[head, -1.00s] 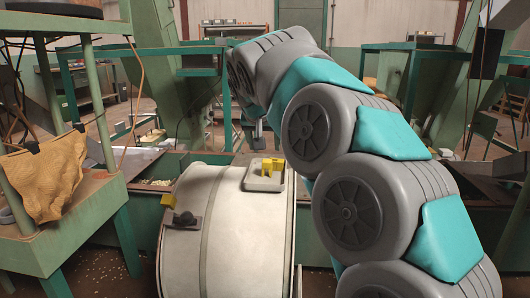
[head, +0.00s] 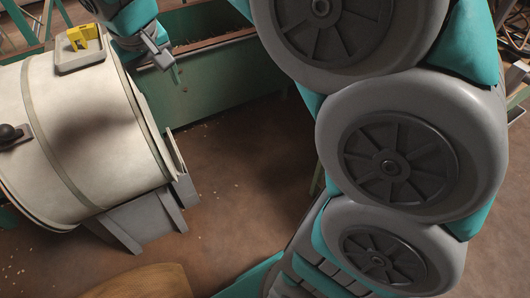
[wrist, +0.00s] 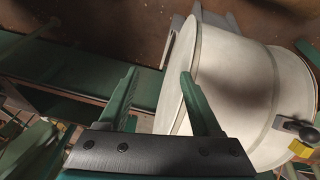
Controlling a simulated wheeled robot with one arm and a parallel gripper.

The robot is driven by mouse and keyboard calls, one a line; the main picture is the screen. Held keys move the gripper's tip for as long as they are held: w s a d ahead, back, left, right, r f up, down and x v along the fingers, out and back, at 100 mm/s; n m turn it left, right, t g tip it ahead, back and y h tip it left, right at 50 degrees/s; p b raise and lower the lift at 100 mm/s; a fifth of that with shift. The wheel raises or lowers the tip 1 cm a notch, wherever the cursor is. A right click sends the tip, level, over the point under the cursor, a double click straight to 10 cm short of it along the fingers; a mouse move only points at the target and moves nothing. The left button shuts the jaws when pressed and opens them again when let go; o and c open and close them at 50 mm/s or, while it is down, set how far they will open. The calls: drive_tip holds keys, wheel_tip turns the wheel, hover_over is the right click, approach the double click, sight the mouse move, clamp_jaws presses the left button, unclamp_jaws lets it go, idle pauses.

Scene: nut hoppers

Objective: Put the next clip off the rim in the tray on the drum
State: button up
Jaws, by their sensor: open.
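The white drum (head: 95,135) lies on its side at the left of the head view. It also fills the right of the wrist view (wrist: 235,85). A small grey tray (head: 98,61) sits on top of it, holding yellow clip pieces (head: 82,37); I cannot tell how many. My gripper (head: 160,54) is open and empty, just right of the tray, beside the drum's end. In the wrist view its fingers (wrist: 158,74) are spread, the right one in front of the drum's edge. A yellow clip (wrist: 302,147) shows near the black knob at the wrist view's right edge.
The black knob (head: 12,134) is on the drum's left side. A grey support (head: 140,220) holds the drum up. A green trough (head: 205,75) runs behind. The brown floor (head: 240,190) between drum and arm looks clear.

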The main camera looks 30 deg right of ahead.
drive_tip(key=s+d+f+g, duration=0.1)
drive_tip(key=s+d+f, duration=0.1)
drive_tip(key=s+f, duration=0.3)
drive_tip(key=s+d+f+m+g, duration=0.1)
drive_tip(key=s+f, duration=0.4)
drive_tip(key=s, duration=0.8)
drive_tip(key=s+d+f+g+y, duration=0.1)
drive_tip(key=s+d+f+g, duration=0.2)
drive_tip(key=s, duration=0.6)
wheel_tip(320, 180, down, 2)
drive_tip(key=shift+s+d, duration=0.2)
drive_tip(key=shift+d, duration=0.45)
